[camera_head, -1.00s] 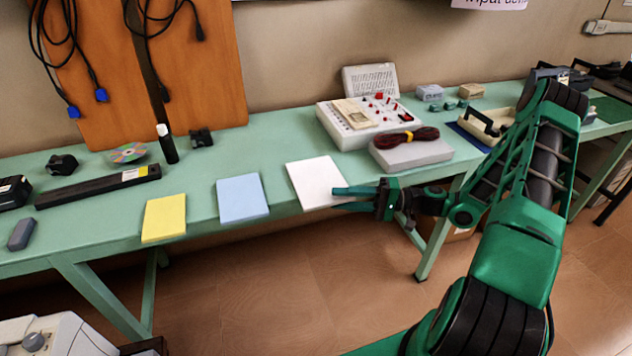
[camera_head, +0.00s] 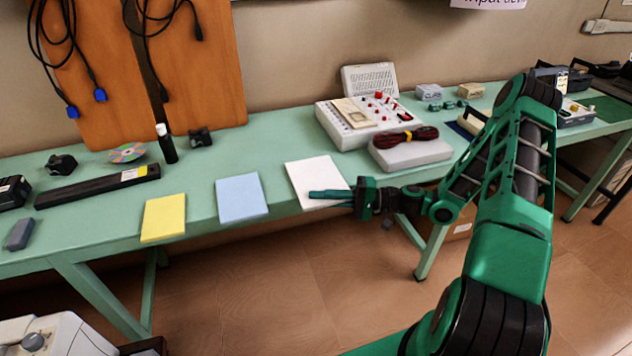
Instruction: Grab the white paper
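The white paper (camera_head: 309,172) lies flat near the front edge of the green table, right of the blue and yellow papers. My gripper (camera_head: 312,195) reaches in from the right, and its green fingers overlap the lower right part of the white paper in the picture. The fingers look nearly in line from this angle. I cannot tell whether they are above, below or around the paper's edge, nor how far apart they are.
A blue paper (camera_head: 241,197) and a yellow paper (camera_head: 163,217) lie to the left. A grey box with a dark red cable (camera_head: 405,139) and a white device with red knobs (camera_head: 341,128) stand behind. The green table (camera_head: 200,178) has bare room between the papers and the back items.

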